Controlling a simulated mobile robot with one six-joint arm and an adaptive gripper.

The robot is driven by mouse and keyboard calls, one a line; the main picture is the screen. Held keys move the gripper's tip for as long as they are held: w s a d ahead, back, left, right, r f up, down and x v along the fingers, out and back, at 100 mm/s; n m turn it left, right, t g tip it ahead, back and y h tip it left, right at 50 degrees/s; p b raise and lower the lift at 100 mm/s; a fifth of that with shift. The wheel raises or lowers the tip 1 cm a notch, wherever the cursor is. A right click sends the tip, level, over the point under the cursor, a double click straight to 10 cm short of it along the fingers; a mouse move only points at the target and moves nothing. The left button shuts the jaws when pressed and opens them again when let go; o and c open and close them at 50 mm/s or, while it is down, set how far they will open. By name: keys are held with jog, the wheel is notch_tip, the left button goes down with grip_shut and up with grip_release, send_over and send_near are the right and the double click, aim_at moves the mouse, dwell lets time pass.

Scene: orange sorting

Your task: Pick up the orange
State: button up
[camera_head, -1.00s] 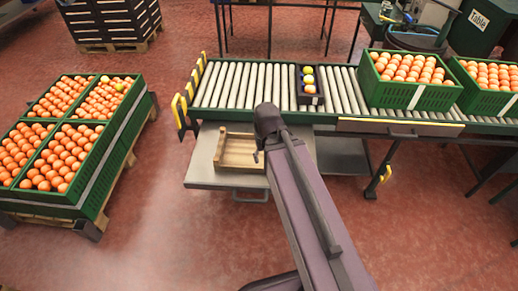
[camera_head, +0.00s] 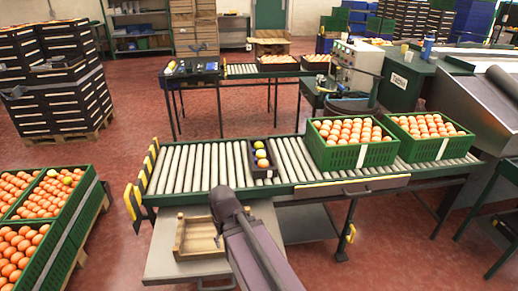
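Oranges fill green crates in several places. One crate of oranges (camera_head: 348,131) and a second crate of oranges (camera_head: 426,125) stand on the right part of the roller conveyor. More oranges (camera_head: 20,246) lie in green crates at the left edge. A small dark tray (camera_head: 251,156) on the rollers holds a few fruits, with a yellow-green one (camera_head: 257,145) at the back and an orange one (camera_head: 263,163) in front. My arm rises from the bottom middle, in front of the conveyor. My gripper's fingers are not visible.
The roller conveyor (camera_head: 190,167) has free rollers left of the dark tray. An open wooden box (camera_head: 194,238) sits on a lower shelf below it. Stacked black crates (camera_head: 55,85) stand at the back left. Red floor is open between the left crates and the conveyor.

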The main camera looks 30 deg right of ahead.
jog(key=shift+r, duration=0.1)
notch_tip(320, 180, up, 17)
jog(key=p, duration=1.7)
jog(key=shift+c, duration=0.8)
